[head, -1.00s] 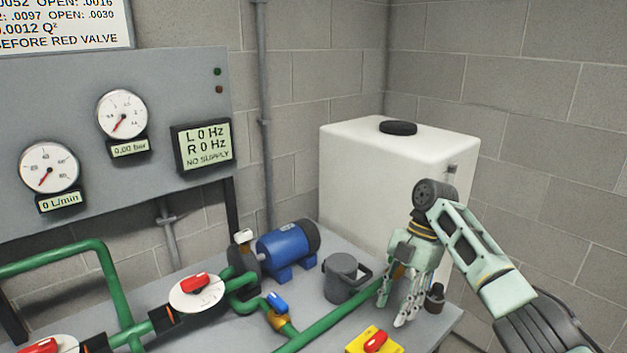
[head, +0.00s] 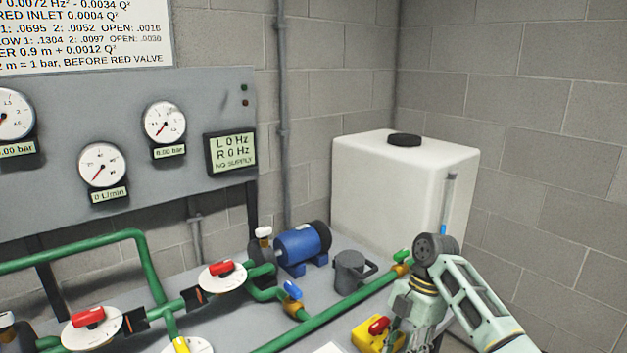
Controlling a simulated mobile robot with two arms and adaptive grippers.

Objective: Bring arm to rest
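My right arm comes in from the lower right of the head view. Its gripper (head: 412,325) hangs downward at the table's right end, beside the yellow box with a red knob (head: 372,331). The fingers are partly cut off and overlap the background, so I cannot tell whether they are open or shut. I see nothing clearly held in them. My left arm and gripper are not in view.
Green pipes (head: 325,318) with red-handled valves (head: 222,268) and a blue-handled valve (head: 292,290) run across the table. A blue pump motor (head: 303,246), a grey jug (head: 350,271) and a white tank (head: 390,195) stand behind. The gauge panel (head: 190,95) reads "NO SUPPLY".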

